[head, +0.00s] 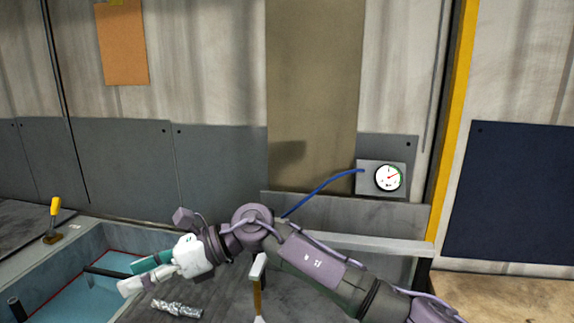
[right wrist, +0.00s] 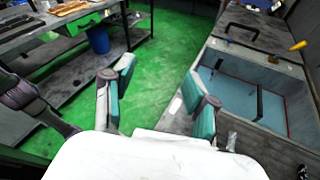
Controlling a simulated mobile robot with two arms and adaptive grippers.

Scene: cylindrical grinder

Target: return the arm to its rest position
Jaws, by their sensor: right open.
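My right arm comes in from the lower right of the head view and reaches left over the dark machine top. Its right gripper (head: 140,275) is near the right edge of a basin. In the right wrist view the right gripper (right wrist: 160,95) shows its two teal-padded fingers spread apart. Nothing is between them; green floor shows in the gap. My left gripper is in neither view.
A basin (head: 98,238) with blue liquid is at lower left. A silver, crumpled-looking piece (head: 177,308) and a wooden-handled tool (head: 257,290) are near the arm. A yellow-handled tool (head: 55,207) stands left. A gauge (head: 389,178) with a blue hose is behind. A workbench (right wrist: 80,32) stands across green floor.

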